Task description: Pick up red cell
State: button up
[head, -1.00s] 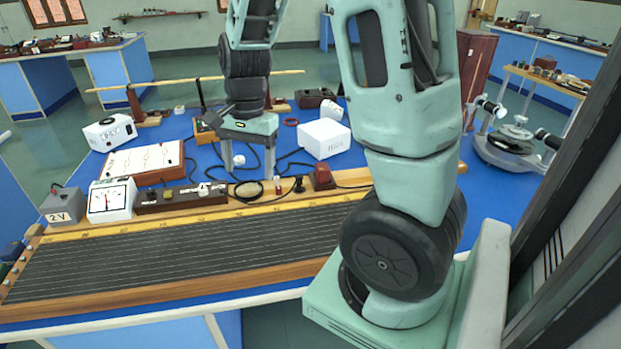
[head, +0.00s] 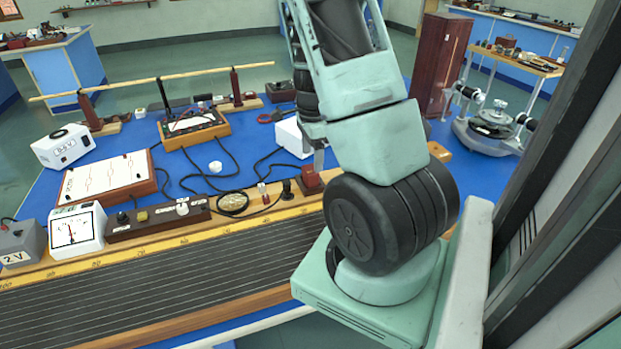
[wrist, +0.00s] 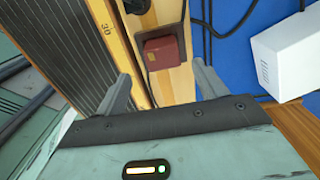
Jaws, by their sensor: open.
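The red cell (head: 311,180) is a small dark red block on the far wooden rail of the long wire board, just left of my arm in the head view. In the wrist view the red cell (wrist: 165,52) shows from above, at the upper middle. My gripper (wrist: 161,80) is open and empty, its two fingers spread wide. The cell lies ahead of the gap between the fingertips, and I see no finger touching it. In the head view my arm hides most of the gripper.
The long wire board (head: 150,290) runs along the bench front. A black knob (head: 286,189) and coiled cable (head: 233,203) sit left of the cell. A white box (wrist: 290,55) stands to the right in the wrist view. A dial meter (head: 75,230) is farther left.

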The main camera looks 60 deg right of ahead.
aim_at(311, 169)
jog(key=shift+w+f, duration=0.15)
jog(key=shift+f, duration=1.4)
jog(key=shift+w+f, duration=0.1)
jog(key=shift+f, duration=1.45)
jog(key=shift+c, duration=0.3)
jog(key=c, duration=1.1)
